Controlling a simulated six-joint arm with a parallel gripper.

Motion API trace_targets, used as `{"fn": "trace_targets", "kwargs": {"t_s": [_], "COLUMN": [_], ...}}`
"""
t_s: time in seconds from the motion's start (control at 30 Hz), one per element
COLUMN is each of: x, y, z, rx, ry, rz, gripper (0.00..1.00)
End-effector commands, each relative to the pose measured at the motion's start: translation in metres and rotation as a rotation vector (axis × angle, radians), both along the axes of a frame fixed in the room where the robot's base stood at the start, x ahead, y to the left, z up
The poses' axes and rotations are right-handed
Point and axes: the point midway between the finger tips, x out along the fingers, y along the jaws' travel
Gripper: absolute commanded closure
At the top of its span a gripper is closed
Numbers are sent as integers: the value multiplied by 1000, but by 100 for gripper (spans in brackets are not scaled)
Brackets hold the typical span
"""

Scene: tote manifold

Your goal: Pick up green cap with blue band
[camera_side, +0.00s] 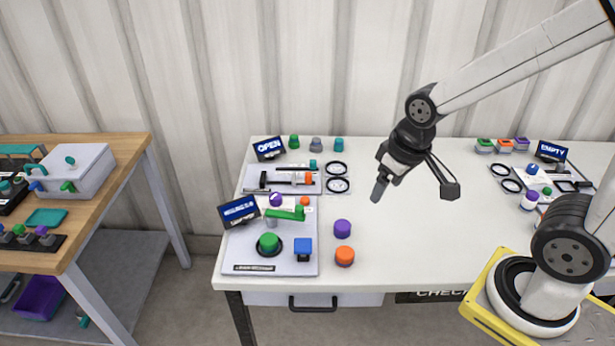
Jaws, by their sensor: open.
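A small green cap (294,142) stands upright at the back of the white table, left of a grey cap (316,144) and a teal cap (339,144). It is too small here to tell whether it has a blue band. My gripper (414,190) hangs above the middle of the table, to the right of and in front of these caps. Its two fingers are spread wide with nothing between them.
A purple cap (342,228) and an orange cap (344,256) stand at the front. Left are a fixture board (240,248) and the "OPEN" sign (269,148). Black rings (338,185) lie nearby. More parts crowd the right end; the table's middle is clear.

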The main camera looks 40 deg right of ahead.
Motion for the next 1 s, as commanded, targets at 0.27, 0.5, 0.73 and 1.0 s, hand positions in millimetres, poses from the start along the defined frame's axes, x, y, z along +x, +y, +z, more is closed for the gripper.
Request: {"fn": "trace_targets", "kwargs": {"t_s": [0.27, 0.5, 0.73, 1.0], "x": [2, 7, 19, 50], "y": [3, 6, 11, 25], "z": [-2, -7, -13, -15], "rx": [-82, -191, -374, -696], "ry": [47, 102, 189, 307], "rz": [154, 351, 664, 1138], "gripper": [17, 17, 17, 17]}}
